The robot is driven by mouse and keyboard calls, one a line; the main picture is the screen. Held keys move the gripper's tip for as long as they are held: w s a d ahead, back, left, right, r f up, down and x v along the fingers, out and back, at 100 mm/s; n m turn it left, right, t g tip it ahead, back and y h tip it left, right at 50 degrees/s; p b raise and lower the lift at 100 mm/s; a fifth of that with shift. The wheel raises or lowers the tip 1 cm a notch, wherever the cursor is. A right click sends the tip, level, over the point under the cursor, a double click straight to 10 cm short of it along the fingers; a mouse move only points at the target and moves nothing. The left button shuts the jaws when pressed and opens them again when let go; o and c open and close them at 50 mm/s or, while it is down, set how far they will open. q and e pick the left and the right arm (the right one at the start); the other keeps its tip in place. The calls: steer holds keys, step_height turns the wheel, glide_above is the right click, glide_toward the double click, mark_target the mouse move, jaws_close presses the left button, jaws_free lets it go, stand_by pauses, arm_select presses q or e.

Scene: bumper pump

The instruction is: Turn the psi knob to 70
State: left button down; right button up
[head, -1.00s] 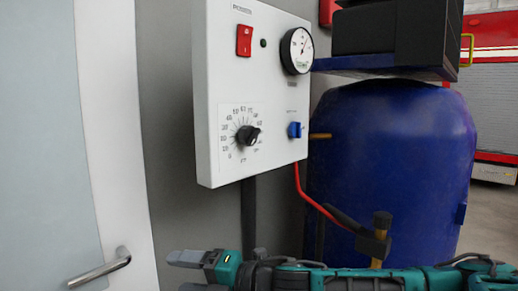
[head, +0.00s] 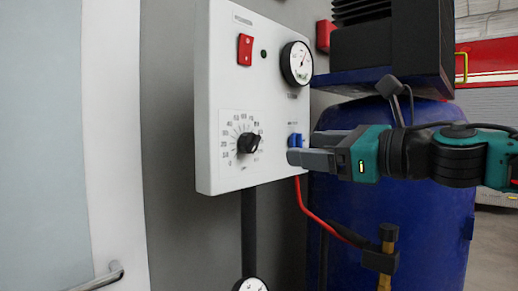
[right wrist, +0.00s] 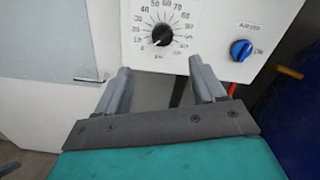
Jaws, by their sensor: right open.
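The psi knob (head: 248,143) is a black knob on a white panel, with a ring of printed numbers around it. It also shows in the right wrist view (right wrist: 162,35), with its white pointer toward the lower left, at the low numbers. My right gripper (head: 297,157) is in front of the panel, right of the psi knob and just below the blue knob (head: 295,140). In the right wrist view its two fingers (right wrist: 163,75) are apart with nothing between them, pointing toward the panel below the psi knob. My left gripper is not in view.
The white panel (head: 215,100) also carries a red switch (head: 245,49) and a round gauge (head: 297,63). A blue tank (head: 410,240) stands right of the panel, with a red hose (head: 310,205) below the panel. A door handle (head: 100,278) is at lower left.

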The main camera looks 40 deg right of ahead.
mark_target(256, 143)
steer(key=w+p, duration=0.1)
steer(key=w, duration=0.3)
steer(key=w+p, duration=0.1)
steer(key=w, duration=0.3)
steer(key=w+a+p, duration=0.1)
steer(key=w, duration=0.3)
steer(key=shift+w+r, duration=0.1)
steer(key=shift+w, duration=0.15)
steer(key=c, duration=1)
